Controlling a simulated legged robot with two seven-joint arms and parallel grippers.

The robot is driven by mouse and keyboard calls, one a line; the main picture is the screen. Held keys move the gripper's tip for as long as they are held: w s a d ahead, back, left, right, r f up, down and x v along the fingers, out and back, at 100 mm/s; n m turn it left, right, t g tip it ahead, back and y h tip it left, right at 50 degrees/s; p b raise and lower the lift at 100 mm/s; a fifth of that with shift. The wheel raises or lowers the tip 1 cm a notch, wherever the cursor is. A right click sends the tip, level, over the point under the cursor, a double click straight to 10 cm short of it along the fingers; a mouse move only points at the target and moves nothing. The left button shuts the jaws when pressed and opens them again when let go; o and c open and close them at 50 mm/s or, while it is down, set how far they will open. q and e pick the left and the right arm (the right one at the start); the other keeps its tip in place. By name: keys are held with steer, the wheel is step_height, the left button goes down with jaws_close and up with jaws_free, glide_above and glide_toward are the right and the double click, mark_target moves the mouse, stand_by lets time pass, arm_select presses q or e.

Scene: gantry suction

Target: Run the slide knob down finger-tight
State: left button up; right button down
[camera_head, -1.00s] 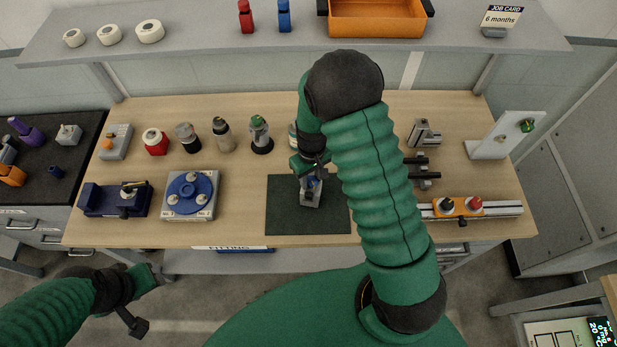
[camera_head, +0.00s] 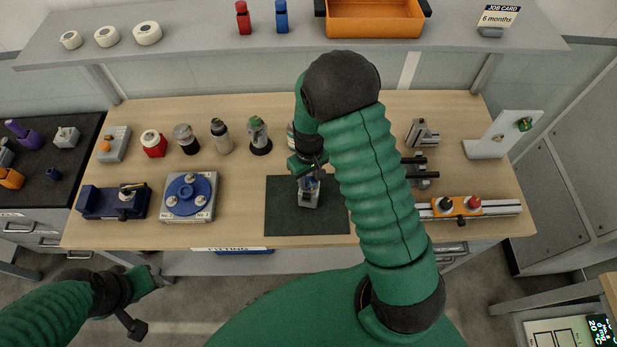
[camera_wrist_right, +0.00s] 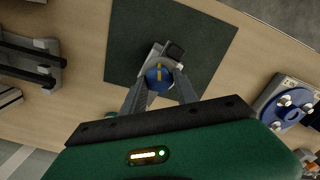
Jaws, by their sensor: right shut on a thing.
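A small grey metal block (camera_head: 308,200) sits on the dark green mat (camera_head: 280,218) in the head view. On it is a round blue knob with a yellow stripe, seen from above in the wrist view (camera_wrist_right: 158,77). My right gripper (camera_wrist_right: 160,90) is shut on this knob, a finger on either side. In the head view my right gripper (camera_head: 309,180) reaches down to the block, and its wrist partly hides the knob. I cannot see whether the knob is fully seated. My left gripper (camera_head: 148,279) hangs empty in front of the bench; its jaws are too unclear to read.
A blue round fixture (camera_head: 190,195) and a dark blue vise-like block (camera_head: 112,201) stand to the left. Several bottles line the back. Bare bench lies around the mat.

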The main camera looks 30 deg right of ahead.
mark_target(307, 181)
steer(key=shift+a+r, duration=0.15)
steer(key=shift+a, duration=0.35)
steer(key=c, duration=0.9)
jaws_free()
steer(key=shift+a, duration=0.1)
steer(key=shift+c, duration=0.2)
steer(key=shift+d, duration=0.35)
steer(key=shift+r, duration=0.25)
arm_select(q)
steer(key=shift+a+f+b, duration=0.2)
steer(key=shift+f+b, duration=0.4)
steer(key=shift+a+f+b, duration=0.15)
steer(key=shift+f+b, duration=0.45)
arm_select(e)
step_height(307, 181, up, 16)
